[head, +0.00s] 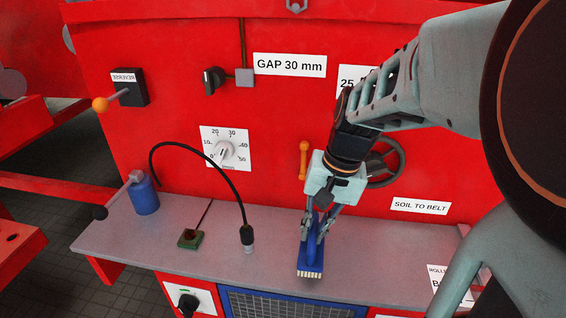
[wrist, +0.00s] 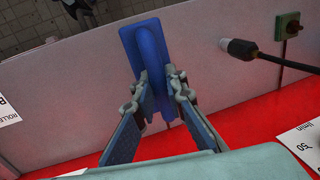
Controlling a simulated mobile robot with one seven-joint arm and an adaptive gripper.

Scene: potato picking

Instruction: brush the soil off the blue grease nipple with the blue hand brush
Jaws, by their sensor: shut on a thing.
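The blue hand brush (head: 308,262) is in my gripper (head: 317,232), over the front part of the grey shelf. Its pale bristles show at its lower front edge; I cannot tell whether they touch the shelf. In the wrist view my gripper (wrist: 160,88) has its two fingers closed on the handle of the brush (wrist: 142,42), whose flat blue back faces the camera. I cannot make out a blue grease nipple or soil on it in either view. A small green block with a dark fitting (head: 190,238) sits on the shelf to the left; it shows no blue.
The grey shelf (head: 120,238) runs along the red machine. A blue canister (head: 145,196) with a lever stands at its left; a black hose (head: 222,172) arches to a coupler (head: 247,238) left of the brush. A handwheel (head: 392,165) and an orange handle (head: 304,158) are behind my gripper.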

